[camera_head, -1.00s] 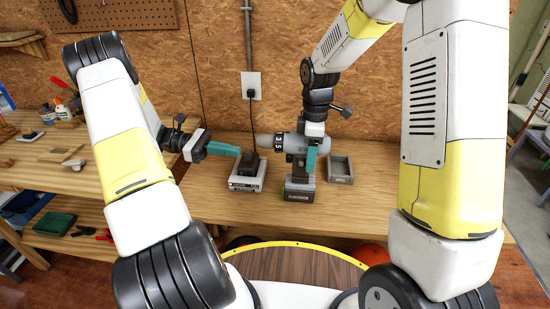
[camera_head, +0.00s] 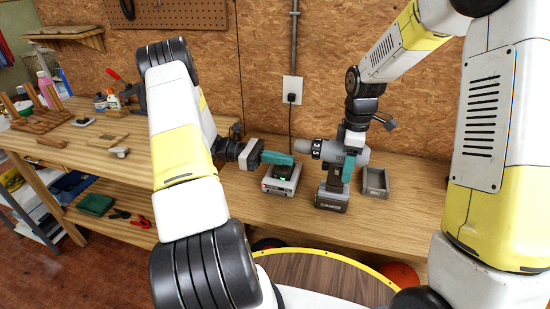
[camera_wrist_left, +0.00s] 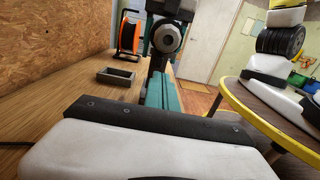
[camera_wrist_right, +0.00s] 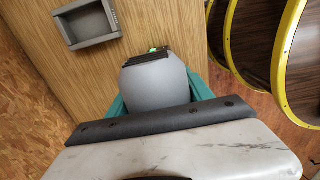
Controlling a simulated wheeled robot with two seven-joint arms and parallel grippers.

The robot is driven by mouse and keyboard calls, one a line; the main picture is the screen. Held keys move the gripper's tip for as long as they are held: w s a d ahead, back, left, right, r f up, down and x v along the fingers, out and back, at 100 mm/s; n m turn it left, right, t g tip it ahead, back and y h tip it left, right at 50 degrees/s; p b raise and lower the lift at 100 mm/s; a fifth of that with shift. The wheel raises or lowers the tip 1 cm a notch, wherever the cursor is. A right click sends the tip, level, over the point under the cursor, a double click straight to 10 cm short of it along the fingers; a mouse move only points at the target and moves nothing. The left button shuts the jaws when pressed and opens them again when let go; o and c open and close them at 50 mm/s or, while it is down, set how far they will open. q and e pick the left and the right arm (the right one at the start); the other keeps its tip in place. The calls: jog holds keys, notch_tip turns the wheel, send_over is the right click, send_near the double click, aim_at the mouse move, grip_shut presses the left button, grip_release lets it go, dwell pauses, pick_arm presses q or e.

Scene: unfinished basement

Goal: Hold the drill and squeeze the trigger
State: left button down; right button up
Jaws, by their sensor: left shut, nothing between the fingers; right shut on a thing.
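The grey drill (camera_head: 332,197) is upright at the bench, its chuck pointing left; I cannot tell whether its base touches the wood. My right gripper (camera_head: 350,166) is shut on the drill from above, its teal fingers on either side of the grey body. In the right wrist view the drill body (camera_wrist_right: 155,88) sits between the fingers. My left gripper (camera_head: 292,160) is shut and empty, level with the drill, its tips just left of and below the chuck. In the left wrist view the chuck (camera_wrist_left: 167,37) faces me beyond the fingers (camera_wrist_left: 160,95). The trigger is hidden.
A battery charger (camera_head: 281,188) with a green light stands below the left fingertips. A small grey tray (camera_head: 375,190) lies right of the drill. A wall outlet (camera_head: 292,90) with a cord is behind. The bench (camera_head: 250,208) is bare in front and left of the charger.

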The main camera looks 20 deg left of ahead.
pick_arm(q)
jog(key=d, duration=0.8)
jog(key=d, duration=0.2)
jog(key=shift+d, duration=0.3)
pick_arm(e)
jog(key=shift+a, duration=0.15)
pick_arm(q)
jog(key=shift+s+d+r, duration=0.1)
jog(key=shift+d+r, duration=0.05)
pick_arm(e)
jog(key=shift+a, duration=0.15)
dwell(0.8)
pick_arm(q)
jog(key=a, duration=1.4)
jog(key=shift+a+f, duration=0.2)
jog(key=shift+a, duration=0.1)
pick_arm(e)
jog(key=shift+d, duration=0.3)
